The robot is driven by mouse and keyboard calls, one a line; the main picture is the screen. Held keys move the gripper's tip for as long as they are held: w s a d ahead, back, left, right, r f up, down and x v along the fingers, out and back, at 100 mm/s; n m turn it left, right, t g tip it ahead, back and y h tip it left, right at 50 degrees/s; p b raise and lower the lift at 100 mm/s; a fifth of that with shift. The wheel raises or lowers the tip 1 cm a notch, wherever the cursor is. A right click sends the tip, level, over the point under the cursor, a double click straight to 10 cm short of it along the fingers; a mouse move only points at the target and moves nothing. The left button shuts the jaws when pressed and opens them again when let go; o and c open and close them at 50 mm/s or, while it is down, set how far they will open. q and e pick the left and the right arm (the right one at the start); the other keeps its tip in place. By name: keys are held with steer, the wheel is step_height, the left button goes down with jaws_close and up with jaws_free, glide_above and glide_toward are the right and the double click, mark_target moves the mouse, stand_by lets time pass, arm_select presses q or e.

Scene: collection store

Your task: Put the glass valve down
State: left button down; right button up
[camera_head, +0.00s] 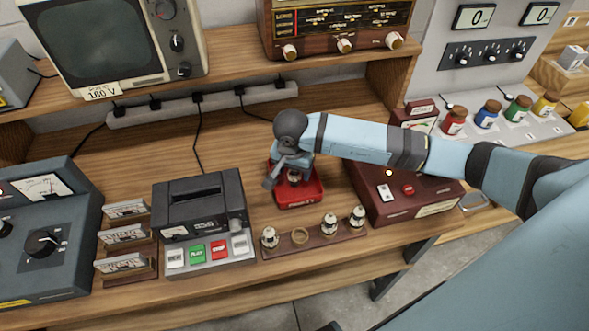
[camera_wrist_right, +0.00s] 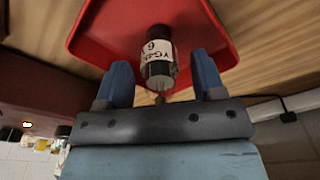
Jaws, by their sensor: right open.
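The glass valve (camera_head: 294,178) is in a small red tray (camera_head: 299,201) on the wooden bench. In the right wrist view the valve (camera_wrist_right: 157,48) shows a dark body with a white printed label, against the red tray (camera_wrist_right: 88,38). My right gripper (camera_head: 280,174) is over the tray, with its fingers apart. In the wrist view its two blue fingers (camera_wrist_right: 162,72) stand on either side of the valve, with visible gaps. The gripper partly hides the valve in the head view. My left gripper is not in view.
A wooden rack (camera_head: 268,251) with several valves and one empty socket stands in front of the tray. A black device with coloured buttons (camera_head: 200,205) is to the left. A brown-red tester (camera_head: 430,202) is to the right, under my right arm. A radio (camera_head: 335,28) stands on the shelf behind.

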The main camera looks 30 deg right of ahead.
mark_target(293, 174)
step_height(293, 174, up, 11)
steer(key=a+b, duration=0.1)
steer(key=shift+s, duration=0.45)
